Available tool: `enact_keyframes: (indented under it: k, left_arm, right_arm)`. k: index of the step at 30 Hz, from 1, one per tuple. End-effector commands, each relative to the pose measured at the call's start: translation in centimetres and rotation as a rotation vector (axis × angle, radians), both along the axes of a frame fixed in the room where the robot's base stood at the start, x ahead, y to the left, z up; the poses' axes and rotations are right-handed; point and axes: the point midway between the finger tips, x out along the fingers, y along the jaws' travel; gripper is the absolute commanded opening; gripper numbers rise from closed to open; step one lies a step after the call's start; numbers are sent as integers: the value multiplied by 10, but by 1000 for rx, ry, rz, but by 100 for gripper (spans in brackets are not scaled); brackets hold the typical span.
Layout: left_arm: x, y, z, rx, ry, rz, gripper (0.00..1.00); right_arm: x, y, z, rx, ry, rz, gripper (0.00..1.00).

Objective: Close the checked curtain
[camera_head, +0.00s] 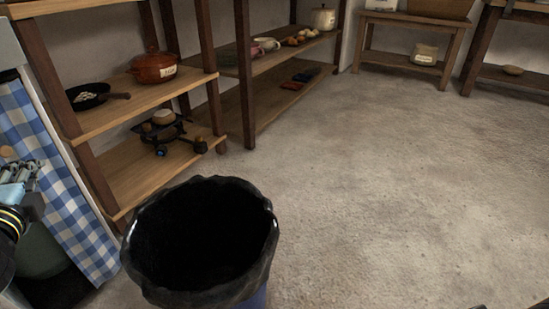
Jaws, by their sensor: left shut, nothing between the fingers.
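The checked curtain (67,195), blue and white, hangs at the left edge of the view, in the front of a pale-framed unit. It covers the right part of the opening. To its left the lower opening is uncovered, and a dark green rounded object (40,252) shows inside. My left gripper (24,172) is at the far left edge, in front of the curtain's left part. Its fingers are shut with nothing between them. I cannot tell whether they touch the cloth. My right gripper does not show.
A black-lined bin (203,240) stands on the floor close to the curtain's right. The floor (400,170) to the right is clear.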

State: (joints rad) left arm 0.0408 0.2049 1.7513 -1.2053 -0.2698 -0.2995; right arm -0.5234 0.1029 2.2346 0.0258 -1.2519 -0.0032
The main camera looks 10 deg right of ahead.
Motion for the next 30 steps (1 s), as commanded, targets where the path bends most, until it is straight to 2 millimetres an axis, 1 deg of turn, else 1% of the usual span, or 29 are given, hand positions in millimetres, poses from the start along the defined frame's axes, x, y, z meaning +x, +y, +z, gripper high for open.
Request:
enact_keyframes:
  k: [1,4,8,11,16,22,23,25,30]
  left_arm:
    - [3,1,-14,3,1,-1,0]
    - [9,2,-14,4,-8,-1,0]
    - [19,4,-11,3,-14,-1,0]
    - [34,8,-10,2,-15,0,0]
    - [69,16,-13,1,-13,0,0]
    - [109,26,-17,1,-11,0,0]
    - [106,30,-17,4,-8,1,0]
    - [98,40,-13,5,-9,-1,0]
    - [89,54,-10,2,-11,-1,0]
  right_arm:
    - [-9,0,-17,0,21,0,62]
    - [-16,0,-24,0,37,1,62]
    - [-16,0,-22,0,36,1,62]
    - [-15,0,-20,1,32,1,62]
    - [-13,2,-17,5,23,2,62]
    - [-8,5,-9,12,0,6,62]
    - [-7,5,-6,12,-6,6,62]
    - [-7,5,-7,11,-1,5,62]
    - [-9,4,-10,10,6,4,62]
